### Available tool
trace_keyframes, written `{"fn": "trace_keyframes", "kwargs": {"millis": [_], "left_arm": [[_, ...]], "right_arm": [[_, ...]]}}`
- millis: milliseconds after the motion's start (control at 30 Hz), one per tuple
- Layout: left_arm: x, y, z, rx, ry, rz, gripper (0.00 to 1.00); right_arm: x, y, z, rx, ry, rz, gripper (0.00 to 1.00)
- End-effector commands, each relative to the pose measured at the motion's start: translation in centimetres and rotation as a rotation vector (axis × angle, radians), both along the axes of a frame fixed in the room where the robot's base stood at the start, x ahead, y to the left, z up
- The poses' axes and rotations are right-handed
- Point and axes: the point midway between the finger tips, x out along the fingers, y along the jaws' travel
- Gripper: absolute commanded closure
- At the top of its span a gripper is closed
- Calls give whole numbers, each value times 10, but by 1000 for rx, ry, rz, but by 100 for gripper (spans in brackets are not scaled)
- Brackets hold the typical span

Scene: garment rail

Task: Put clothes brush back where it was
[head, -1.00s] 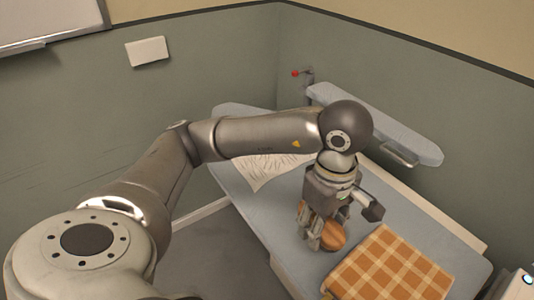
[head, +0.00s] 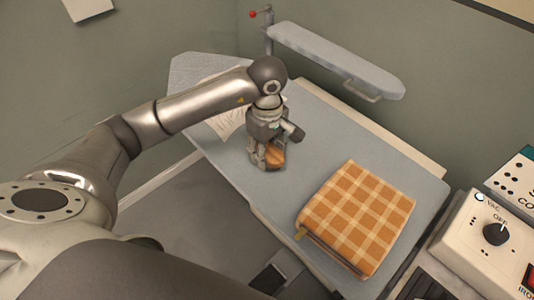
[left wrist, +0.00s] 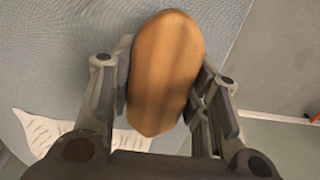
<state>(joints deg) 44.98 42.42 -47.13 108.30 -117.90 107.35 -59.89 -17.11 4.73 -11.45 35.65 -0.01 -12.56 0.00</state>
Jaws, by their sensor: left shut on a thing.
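The clothes brush (head: 274,157) has an orange-brown wooden back. My left gripper (head: 264,162) points down over the grey ironing board (head: 225,157) and is shut on the brush. In the left wrist view the brush (left wrist: 165,75) lies between the two fingers of the gripper (left wrist: 163,88), its rounded wooden back towards the camera. The bristles are hidden beneath it. I cannot tell whether the brush touches the board or hangs just above it. My right gripper is not in view.
A folded orange plaid cloth (head: 358,215) lies on the board to the right. A white sheet with marks (head: 226,118) lies behind my gripper. A narrow padded sleeve arm (head: 335,60) stands above the back edge. A control box with a knob (head: 490,240) is at the right.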

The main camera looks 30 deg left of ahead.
Motion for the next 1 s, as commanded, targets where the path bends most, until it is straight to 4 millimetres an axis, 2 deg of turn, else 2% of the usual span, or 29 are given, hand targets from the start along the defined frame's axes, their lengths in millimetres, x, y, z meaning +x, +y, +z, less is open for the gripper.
{"fn": "trace_keyframes", "kwargs": {"millis": [233,467,867,900,1000], "left_arm": [[11,5,-16,1,3,1,79],[11,5,-42,-1,1,1,79],[11,5,-49,0,-2,0,79],[11,5,-49,0,-2,0,55],[11,5,-48,1,-1,0,42]], "right_arm": [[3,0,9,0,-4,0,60],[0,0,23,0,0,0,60],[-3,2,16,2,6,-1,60],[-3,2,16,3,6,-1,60],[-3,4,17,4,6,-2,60]]}}
